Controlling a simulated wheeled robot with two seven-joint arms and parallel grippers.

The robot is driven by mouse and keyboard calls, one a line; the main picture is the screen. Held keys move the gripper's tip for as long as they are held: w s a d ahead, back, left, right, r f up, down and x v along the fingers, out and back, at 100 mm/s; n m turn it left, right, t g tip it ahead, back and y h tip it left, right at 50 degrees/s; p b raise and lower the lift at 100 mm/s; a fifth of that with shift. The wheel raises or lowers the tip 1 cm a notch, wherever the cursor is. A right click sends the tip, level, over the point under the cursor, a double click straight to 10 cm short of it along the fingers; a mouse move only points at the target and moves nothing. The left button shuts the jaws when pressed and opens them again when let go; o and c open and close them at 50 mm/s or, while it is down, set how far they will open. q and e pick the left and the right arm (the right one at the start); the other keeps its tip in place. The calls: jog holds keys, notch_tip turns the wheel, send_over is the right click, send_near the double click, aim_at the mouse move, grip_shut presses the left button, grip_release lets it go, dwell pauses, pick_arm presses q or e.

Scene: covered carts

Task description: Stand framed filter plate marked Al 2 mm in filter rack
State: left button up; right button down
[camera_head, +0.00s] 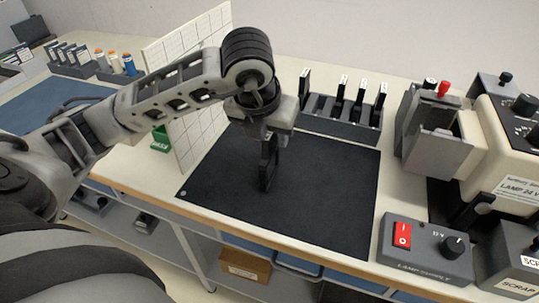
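My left gripper (267,182) points down over the black mat (330,205). Its dark fingers sit close together, and dark on dark I cannot tell whether they are shut or hold a thin plate. A dark rack (345,128) stands behind the mat, with several black framed plates (358,98) with white labels upright in it. Another rack (78,70) with several dark plates stands at the far left, beyond the white panel. The labels are too small to read, so I cannot tell which plate is the Al 2 mm one. My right gripper is not in view.
A white gridded panel (190,100) stands upright left of the mat. At right are a grey holder (438,145), a cream lamp housing (505,150), a lamp supply box (425,250) with a red switch, and a scrap bin (512,255). The mat's right half is clear.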

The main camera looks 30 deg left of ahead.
pick_arm(q)
jog(key=shift+w+f, duration=0.2)
jog(key=shift+f, duration=0.15)
grip_shut()
jog(key=shift+r, duration=0.15)
